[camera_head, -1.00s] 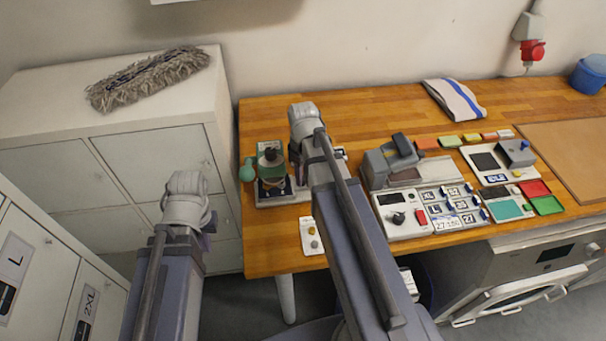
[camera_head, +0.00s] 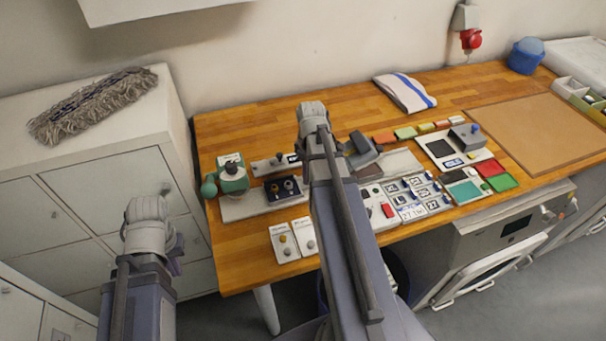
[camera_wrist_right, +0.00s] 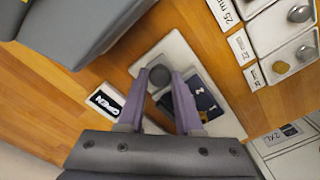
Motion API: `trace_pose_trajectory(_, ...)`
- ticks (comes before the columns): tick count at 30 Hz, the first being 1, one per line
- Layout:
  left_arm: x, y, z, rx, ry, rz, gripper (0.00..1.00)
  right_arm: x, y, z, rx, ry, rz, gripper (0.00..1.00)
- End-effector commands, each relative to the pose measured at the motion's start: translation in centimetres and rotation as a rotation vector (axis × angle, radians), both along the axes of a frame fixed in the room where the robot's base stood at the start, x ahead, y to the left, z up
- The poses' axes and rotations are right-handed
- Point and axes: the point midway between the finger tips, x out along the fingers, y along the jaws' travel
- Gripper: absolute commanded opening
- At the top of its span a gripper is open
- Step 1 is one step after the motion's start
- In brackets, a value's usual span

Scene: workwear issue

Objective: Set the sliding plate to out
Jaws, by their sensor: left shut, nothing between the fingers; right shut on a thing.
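In the right wrist view, my right gripper (camera_wrist_right: 158,84) is shut on a dark grey round knob (camera_wrist_right: 158,74) at one corner of a pale base (camera_wrist_right: 178,47). A dark panel with white marks (camera_wrist_right: 207,102) lies on the base beside the fingers. A black label reading OPEN (camera_wrist_right: 107,101) is next to it. I cannot read the sliding plate's position. My left gripper (camera_head: 176,262) hangs low at the left, shut and empty, away from the table.
A green pump-like part (camera_head: 233,179) stands on the base's left side. Small cards with knobs (camera_head: 285,242) lie at the front edge. White lockers (camera_head: 110,165) border the table's left.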

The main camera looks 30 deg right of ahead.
Motion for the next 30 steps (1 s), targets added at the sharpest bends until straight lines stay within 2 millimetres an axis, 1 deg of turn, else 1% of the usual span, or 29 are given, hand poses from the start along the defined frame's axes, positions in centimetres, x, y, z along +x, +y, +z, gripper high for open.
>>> trace_pose_trajectory(1, 0.0, 0.0, 0.0, 0.0, 0.0, 0.0, 0.0, 0.0, -0.4, 0.0, -0.01, 0.001, -0.003, 0.0)
trace_pose_trajectory(4, 0.0, 0.0, 0.0, 0.0, 0.0, 0.0, 0.0, 0.0, -0.4, 0.0, -0.011, 0.001, -0.003, 0.0)
trace_pose_trajectory(5, 0.0, 0.0, 0.0, 0.0, 0.0, 0.0, 0.0, 0.0, -0.4, 0.0, -0.013, 0.002, -0.003, 0.37)
trace_pose_trajectory(12, 0.0, 0.0, 0.0, 0.0, 0.0, 0.0, 0.0, 0.0, -0.3, 0.0, -0.009, 0.002, -0.003, 0.64)
trace_pose_trajectory(23, 0.0, 0.0, 0.3, 0.0, 0.0, 0.0, 0.0, 0.0, -0.2, 0.3, -0.007, 0.002, -0.002, 0.64)
trace_pose_trajectory(26, 0.0, 0.0, 0.9, 0.0, 0.0, 0.0, 0.0, 0.0, -0.2, 0.9, -0.006, 0.001, -0.002, 0.64)
trace_pose_trajectory(30, 0.0, 0.0, 2.2, 0.0, 0.0, -0.001, 0.0, 0.0, -0.2, 2.2, -0.006, 0.001, -0.002, 0.64)
